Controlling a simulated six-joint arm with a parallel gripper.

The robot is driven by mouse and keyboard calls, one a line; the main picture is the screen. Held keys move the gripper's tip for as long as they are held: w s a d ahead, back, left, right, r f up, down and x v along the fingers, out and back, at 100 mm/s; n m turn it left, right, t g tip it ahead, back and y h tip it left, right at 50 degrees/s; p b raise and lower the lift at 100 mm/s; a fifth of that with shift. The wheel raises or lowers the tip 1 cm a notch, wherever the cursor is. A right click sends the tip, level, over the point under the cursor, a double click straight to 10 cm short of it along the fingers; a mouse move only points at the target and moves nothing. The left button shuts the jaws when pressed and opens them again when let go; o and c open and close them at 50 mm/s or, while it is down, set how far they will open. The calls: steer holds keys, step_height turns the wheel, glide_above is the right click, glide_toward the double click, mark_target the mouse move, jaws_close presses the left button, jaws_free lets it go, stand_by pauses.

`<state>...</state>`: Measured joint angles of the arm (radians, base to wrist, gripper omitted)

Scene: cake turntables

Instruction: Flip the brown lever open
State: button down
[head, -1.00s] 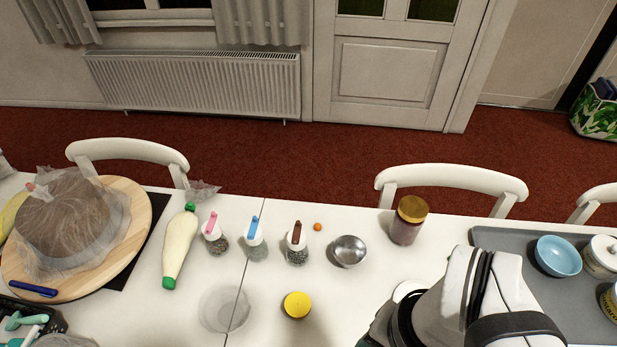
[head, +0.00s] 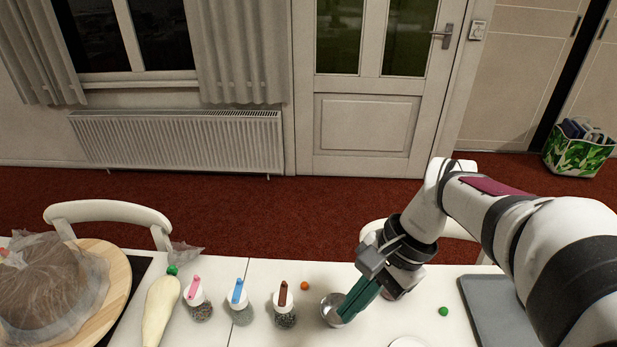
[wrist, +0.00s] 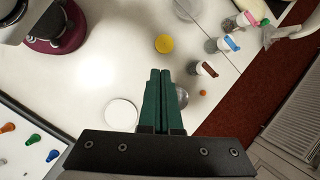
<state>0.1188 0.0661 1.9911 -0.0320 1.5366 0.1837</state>
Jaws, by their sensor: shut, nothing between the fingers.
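The brown lever (head: 283,292) sits on the white cap of a small clear jar (head: 285,316) with dark contents, the rightmost of three such jars. In the wrist view the brown lever (wrist: 210,69) shows right of the fingertips. My gripper (head: 346,318) is shut and empty, its green fingers over the small metal bowl (head: 329,310), to the right of the brown-lever jar and apart from it. In the wrist view the closed fingers (wrist: 159,72) point up the picture and partly cover the bowl.
The blue-lever jar (head: 239,293) and pink-lever jar (head: 195,290) stand to the left. A piping bag (head: 160,312) lies beyond them. A small orange ball (head: 305,286) lies behind the bowl. A yellow lid (wrist: 164,44) and a white disc (wrist: 122,114) lie on the table.

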steer(key=w+d+f+m+y, duration=0.1)
steer(key=w+f+m+y, duration=0.1)
steer(key=w, duration=0.6)
steer(key=w+d+f+m+y, duration=0.1)
steer(key=w+f+m+y, duration=0.1)
steer(key=w+f, duration=0.4)
steer(key=w+m, duration=0.1)
steer(key=w, duration=0.2)
steer(key=shift+f+m, duration=0.2)
steer(key=shift+m, duration=0.2)
glide_toward(283, 293)
steer(key=shift+w+a+f, duration=0.65)
steer(key=shift+a+f, duration=1.05)
steer(key=shift+f, duration=0.6)
